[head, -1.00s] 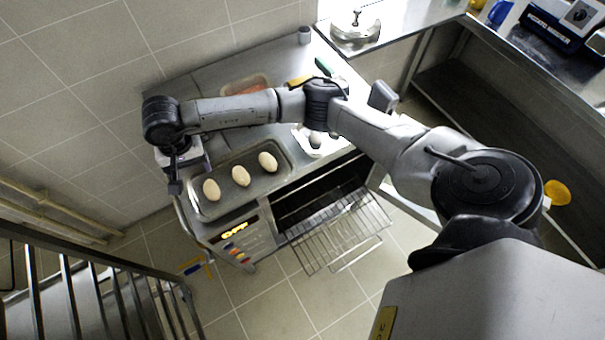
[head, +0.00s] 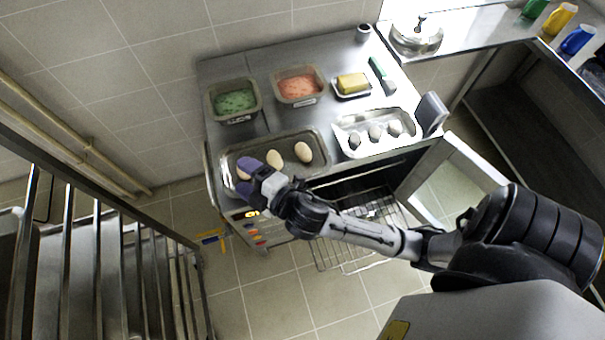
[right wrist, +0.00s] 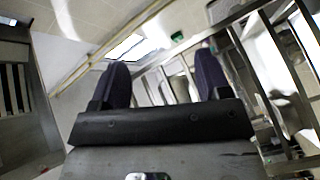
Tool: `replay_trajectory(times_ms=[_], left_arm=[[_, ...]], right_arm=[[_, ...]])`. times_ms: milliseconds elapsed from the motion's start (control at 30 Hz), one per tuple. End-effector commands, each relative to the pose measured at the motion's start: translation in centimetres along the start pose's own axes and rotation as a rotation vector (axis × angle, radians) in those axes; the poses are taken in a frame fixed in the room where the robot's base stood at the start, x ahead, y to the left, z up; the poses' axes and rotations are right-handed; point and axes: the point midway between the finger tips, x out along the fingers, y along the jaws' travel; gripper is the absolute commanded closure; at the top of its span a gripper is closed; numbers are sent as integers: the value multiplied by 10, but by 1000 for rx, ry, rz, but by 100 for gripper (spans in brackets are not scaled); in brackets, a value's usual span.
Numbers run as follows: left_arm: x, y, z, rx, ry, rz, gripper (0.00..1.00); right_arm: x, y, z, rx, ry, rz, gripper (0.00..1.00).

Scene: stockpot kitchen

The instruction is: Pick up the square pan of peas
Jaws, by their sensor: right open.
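The square pan of peas (head: 240,118) stands at the back left of the metal worktop, with green peas (head: 234,100) inside. My right gripper (head: 250,167) reaches in from the right, over the left end of the dough tray. It is in front of the pan of peas in the picture and apart from it. In the right wrist view its two dark fingers (right wrist: 162,75) stand wide apart with nothing held between them. The pan does not show clearly in that view. My left gripper is not in view.
A pan of orange-red food (head: 300,103) stands right of the peas. The dough tray (head: 316,172) is in front, partly hidden by my gripper. Butter on a dish (head: 352,84) and a silver tray (head: 345,146) are further right. An open oven with a pulled-out rack (head: 350,262) is below.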

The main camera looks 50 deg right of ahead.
Motion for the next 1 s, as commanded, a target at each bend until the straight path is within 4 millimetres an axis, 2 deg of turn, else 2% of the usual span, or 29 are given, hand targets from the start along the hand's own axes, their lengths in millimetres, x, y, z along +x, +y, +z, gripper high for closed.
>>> replay_trajectory(times_ms=[33, 100, 200, 300, 400, 500, 600, 700, 1000], left_arm=[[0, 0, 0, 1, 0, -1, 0], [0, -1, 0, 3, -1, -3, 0], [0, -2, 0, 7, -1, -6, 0], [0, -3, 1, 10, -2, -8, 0], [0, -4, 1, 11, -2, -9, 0], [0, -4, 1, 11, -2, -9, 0], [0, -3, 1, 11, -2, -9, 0], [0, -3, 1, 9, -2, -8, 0], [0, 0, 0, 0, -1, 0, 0]], right_arm=[[-20, -20, 23, 145, -125, -103, 30], [-49, -46, 50, 326, -295, -234, 30], [-95, -79, 74, 537, -516, -399, 30], [-140, -103, 87, 692, -701, -530, 30], [-176, -117, 92, 792, -844, -627, 30], [-201, -125, 93, 852, -938, -691, 32], [-214, -128, 93, 881, -989, -725, 41], [-219, -130, 93, 891, -1009, -737, 51], [-219, -130, 93, 890, -1008, -737, 51]])
